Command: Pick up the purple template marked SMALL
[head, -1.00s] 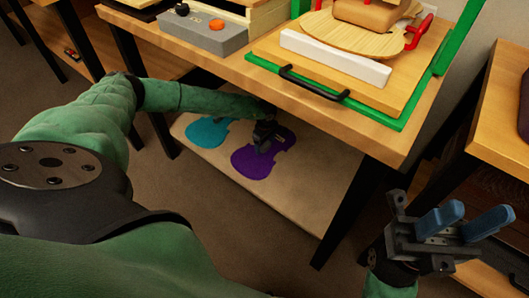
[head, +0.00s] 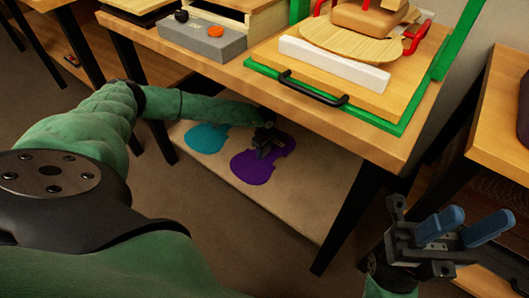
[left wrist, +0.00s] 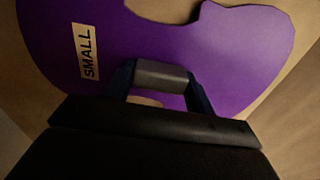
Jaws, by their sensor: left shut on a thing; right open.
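The purple template (head: 258,166) is flat and violin-shaped, on the lower shelf under the bench. Its pale label reading SMALL (left wrist: 88,50) shows in the left wrist view, where the purple template (left wrist: 235,50) fills much of the picture. My left gripper (head: 266,146) is at the template's upper part. In the left wrist view its blue fingers (left wrist: 160,85) are shut on a grey grip block (left wrist: 162,75) on the template. I cannot tell whether the template touches the shelf. My right gripper (head: 463,229) is open and empty at the lower right, away from the shelf.
A teal template (head: 206,138) lies left of the purple one on the shelf (head: 300,200). The bench top (head: 255,88) overhangs the shelf, with a black handle (head: 313,88) on its board. A dark bench leg (head: 345,225) stands to the right.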

